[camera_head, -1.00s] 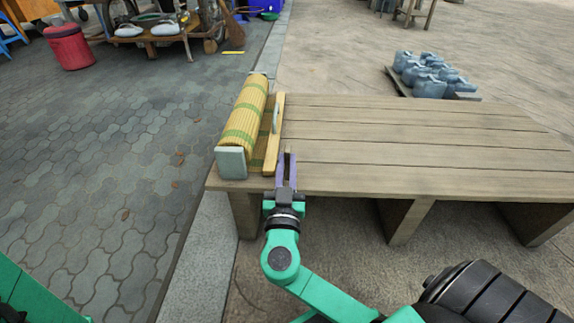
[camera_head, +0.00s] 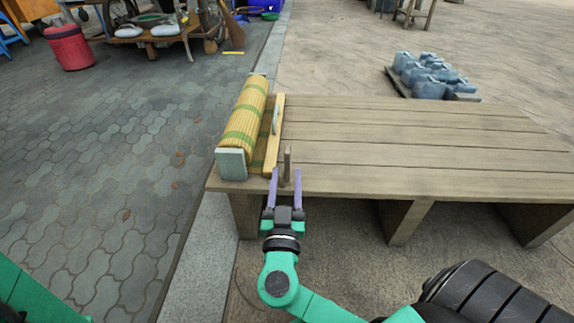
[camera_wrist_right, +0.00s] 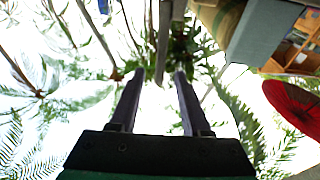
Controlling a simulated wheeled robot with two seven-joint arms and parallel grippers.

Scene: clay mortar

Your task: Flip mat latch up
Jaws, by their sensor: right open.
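A rolled yellow mat with green bands (camera_head: 246,112) lies on the left end of the wooden table, beside a wooden rail (camera_head: 272,140) with a small grey piece (camera_head: 276,118) on it. An upright narrow grey-brown bar (camera_head: 288,160), seemingly the latch, stands at the front edge, right of the rail. My right gripper (camera_head: 286,176) is open, its two purple fingers on either side of the bar's lower part and apart from it. In the right wrist view the bar (camera_wrist_right: 163,40) hangs between the open fingertips (camera_wrist_right: 160,76). My left gripper is out of view.
A grey end block (camera_head: 231,164) stands at the mat's front end. The plank table top (camera_head: 420,150) is clear to the right. Blue-grey jugs (camera_head: 430,75) stand on a board behind it. A red bin (camera_head: 68,47) is far left.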

